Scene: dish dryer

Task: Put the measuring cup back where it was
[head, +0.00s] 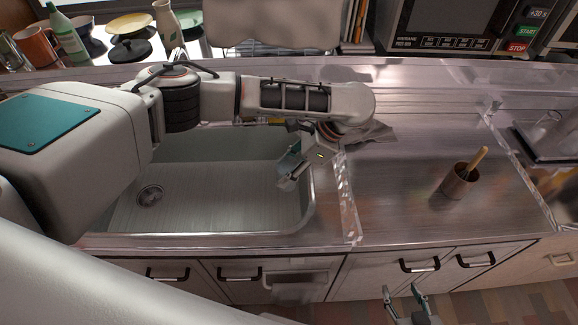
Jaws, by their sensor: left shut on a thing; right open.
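My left arm reaches across the sink from the left. My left gripper (290,172) points down over the right side of the sink basin (225,195). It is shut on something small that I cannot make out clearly. I cannot tell whether this is the measuring cup. A clear glass vessel (548,128) stands on a dark tray at the far right; I cannot tell whether it is a measuring cup. My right gripper (406,298) is open and empty at the bottom, in front of the cabinets and below the counter edge.
A brown cup with a wooden utensil (459,184) stands on the right counter. A grey cloth (372,134) lies behind my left wrist. A microwave (440,28) stands at the back. Bottles, a mug and plates crowd the back left. Counter around the brown cup is clear.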

